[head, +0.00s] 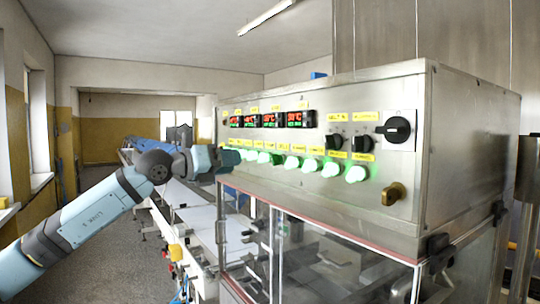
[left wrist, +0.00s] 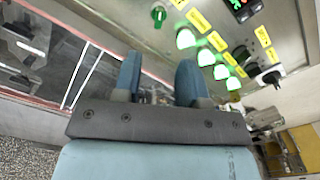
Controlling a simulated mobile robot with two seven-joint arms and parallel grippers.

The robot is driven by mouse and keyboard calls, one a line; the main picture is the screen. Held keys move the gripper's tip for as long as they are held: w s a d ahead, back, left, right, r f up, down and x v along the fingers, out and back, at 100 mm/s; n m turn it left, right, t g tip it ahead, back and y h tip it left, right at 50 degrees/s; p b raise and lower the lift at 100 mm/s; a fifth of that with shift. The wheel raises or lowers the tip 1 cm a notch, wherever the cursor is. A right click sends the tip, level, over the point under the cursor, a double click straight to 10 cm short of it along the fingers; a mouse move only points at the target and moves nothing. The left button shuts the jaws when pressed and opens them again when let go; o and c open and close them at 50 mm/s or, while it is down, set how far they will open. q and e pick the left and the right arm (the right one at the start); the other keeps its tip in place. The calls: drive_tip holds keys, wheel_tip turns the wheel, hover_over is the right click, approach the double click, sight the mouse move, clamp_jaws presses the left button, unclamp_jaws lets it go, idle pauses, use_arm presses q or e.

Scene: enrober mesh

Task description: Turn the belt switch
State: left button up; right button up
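The steel control panel (head: 300,95) carries several knobs with yellow labels too small to read surely, so I cannot tell which is the belt switch. Two small black knobs (head: 334,141) sit right of the red displays. A larger black knob (head: 396,129) on a pale plate is at upper right, and a brass-coloured knob (head: 393,193) at lower right. My left gripper (head: 232,158) is at the panel's left end, apart from these knobs. In the left wrist view its two blue fingers (left wrist: 157,80) are spread with nothing between them. My right gripper is out of view.
A row of glowing green buttons (head: 292,162) runs along the panel below the red displays (head: 268,119). A clear-walled housing (head: 320,250) lies under the panel. A white conveyor (head: 205,225) runs behind my left arm. Open floor lies at left.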

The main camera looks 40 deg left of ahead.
sight(272, 159)
use_arm(q)
drive_tip(key=p+x, duration=0.4)
drive_tip(key=x, duration=0.6)
drive_tip(key=shift+r, duration=0.2)
drive_tip(key=shift+w+d+f, duration=0.1)
drive_tip(key=shift+w+d, duration=0.05)
drive_tip(key=shift+w, duration=0.25)
drive_tip(key=shift+w+d+f, duration=0.1)
drive_tip(key=shift+w, duration=0.2)
drive_tip(key=shift+c, duration=0.4)
clamp_jaws()
